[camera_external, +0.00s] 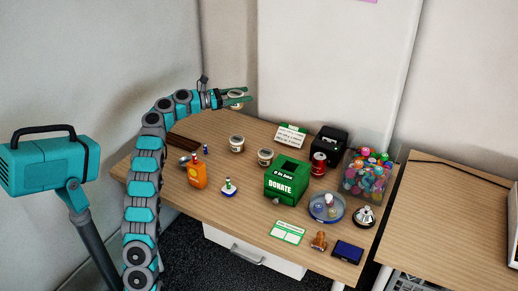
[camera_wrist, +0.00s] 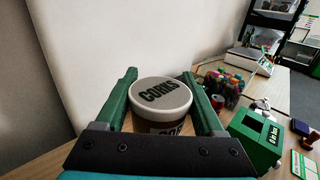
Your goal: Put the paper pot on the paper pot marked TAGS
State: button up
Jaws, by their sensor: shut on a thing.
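My gripper (camera_external: 248,94) is raised above the back left of the table, and its green fingers also show in the wrist view (camera_wrist: 160,74). It is shut on a paper pot (camera_wrist: 162,94) whose grey lid reads CORKS; the pot also shows between the fingers in the external view (camera_external: 236,101). Two more paper pots stand upright on the table below and to the right of the gripper, a left one (camera_external: 237,145) and a right one (camera_external: 265,158). Their markings are too small to read, so I cannot tell which is marked TAGS.
An orange bottle (camera_external: 196,172) and a small stamp-like item (camera_external: 229,188) stand in front. A clear bin of colourful items (camera_external: 366,175) is at the right.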

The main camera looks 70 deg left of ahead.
jog(key=shift+a, duration=0.3)
jog(key=shift+f, duration=0.25)
notch_tip(320, 180, down, 15)
jog(key=shift+r, duration=0.15)
dwell(0.4)
jog(key=shift+f+b, duration=0.2)
jog(key=shift+b, duration=0.25)
jog(key=o, duration=1.5)
jog(key=shift+r, duration=0.1)
jog(key=shift+r+p, duration=0.15)
jog(key=shift+p, duration=0.15)
jog(key=s+b, duration=0.1)
jog(key=s, duration=1.1)
